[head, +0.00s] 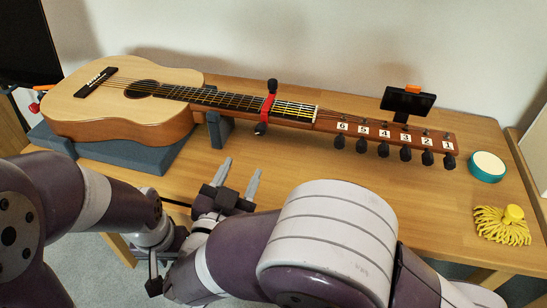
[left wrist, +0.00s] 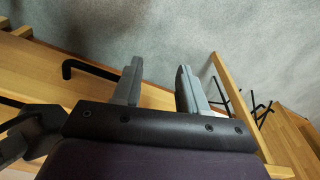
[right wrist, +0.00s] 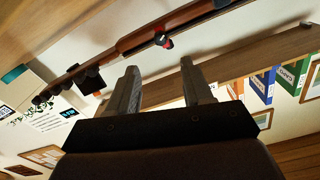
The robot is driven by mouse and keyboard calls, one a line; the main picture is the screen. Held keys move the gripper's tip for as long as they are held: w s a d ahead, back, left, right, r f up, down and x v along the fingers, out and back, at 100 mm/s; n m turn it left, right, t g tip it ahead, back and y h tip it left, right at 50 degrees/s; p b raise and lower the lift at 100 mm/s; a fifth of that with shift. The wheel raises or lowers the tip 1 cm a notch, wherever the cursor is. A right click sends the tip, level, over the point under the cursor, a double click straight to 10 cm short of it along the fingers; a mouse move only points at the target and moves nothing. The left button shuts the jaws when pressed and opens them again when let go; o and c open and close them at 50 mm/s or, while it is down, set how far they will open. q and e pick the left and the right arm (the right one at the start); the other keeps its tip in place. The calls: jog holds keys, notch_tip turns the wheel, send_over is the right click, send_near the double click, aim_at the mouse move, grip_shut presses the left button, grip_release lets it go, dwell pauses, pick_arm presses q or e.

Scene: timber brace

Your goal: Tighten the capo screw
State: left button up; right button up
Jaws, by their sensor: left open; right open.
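The guitar (head: 155,125) lies face up along the table, its neck pointing right. The red capo (head: 268,106) sits across the neck, with a dark knob (head: 261,129) at its near end and another dark end piece on the far side. In the right wrist view the capo (right wrist: 166,42) shows small and red on the neck. My right gripper (head: 241,167) is open and empty, in front of the neck and apart from the capo. My left gripper (left wrist: 159,65) is open and empty in the left wrist view, over the table's front edge and the floor.
Blue-grey supports (head: 120,160) hold the guitar's body and neck. A dark clip-on tuner (head: 408,102) sits at the headstock (head: 390,128). A teal-rimmed round tin (head: 487,167) and a yellow stringy cloth (head: 502,226) lie at the right. The table (head: 340,172) is clear before the neck.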

aim_at(260, 132)
jog(key=b+x, duration=0.2)
jog(key=x, duration=1)
jog(key=shift+w+r, duration=0.1)
grip_shut()
